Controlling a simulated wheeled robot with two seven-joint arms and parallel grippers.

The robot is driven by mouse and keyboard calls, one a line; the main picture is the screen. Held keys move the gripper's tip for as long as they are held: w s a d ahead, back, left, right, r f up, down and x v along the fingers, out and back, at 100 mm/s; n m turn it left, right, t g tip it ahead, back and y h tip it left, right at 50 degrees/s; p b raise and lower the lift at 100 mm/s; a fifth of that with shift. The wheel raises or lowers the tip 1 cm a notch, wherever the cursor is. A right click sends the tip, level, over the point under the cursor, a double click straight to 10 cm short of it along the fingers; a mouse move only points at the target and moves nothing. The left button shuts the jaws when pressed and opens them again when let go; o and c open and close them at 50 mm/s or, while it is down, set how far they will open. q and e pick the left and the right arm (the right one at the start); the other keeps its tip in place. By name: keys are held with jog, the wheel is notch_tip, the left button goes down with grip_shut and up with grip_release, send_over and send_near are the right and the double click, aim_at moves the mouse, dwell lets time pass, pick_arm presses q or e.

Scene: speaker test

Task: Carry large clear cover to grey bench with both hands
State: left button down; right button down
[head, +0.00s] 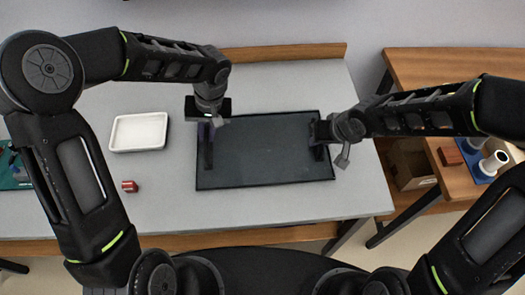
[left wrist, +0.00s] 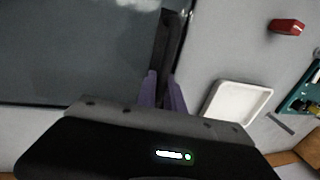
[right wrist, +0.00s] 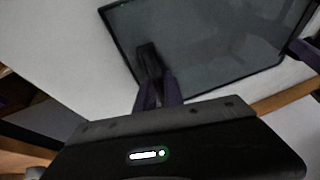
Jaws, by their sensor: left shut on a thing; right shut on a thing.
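The large cover (head: 262,155) is a dark, see-through rectangular panel with a black rim and a black bar handle at each end. It is over the middle of the grey bench (head: 300,90); I cannot tell whether it touches the top. My left gripper (head: 209,124) is shut on the left handle; its purple fingers (left wrist: 164,92) flank the bar in the left wrist view. My right gripper (head: 322,133) is shut on the right handle, and its fingers (right wrist: 158,92) flank that bar in the right wrist view.
A white tray (head: 138,132) and a small red block (head: 129,186) are left of the cover. A green board (head: 12,170) lies at the far left. Bare bench lies in front of the cover.

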pick_arm(q)
jog(key=c, duration=1.5)
grip_release()
jog(key=shift+f, duration=0.15)
pick_arm(e)
jog(key=c, duration=1.5)
grip_release()
jog(key=shift+f, duration=0.15)
pick_arm(q)
jog(key=shift+o, duration=0.2)
pick_arm(e)
jog(key=shift+o, duration=0.2)
pick_arm(q)
notch_tip(320, 180, up, 12)
jog(key=d, duration=0.2)
jog(key=shift+w+d, duration=0.15)
jog(key=shift+w, duration=0.05)
jog(key=shift+f, duration=0.1)
pick_arm(e)
jog(key=v, duration=1.2)
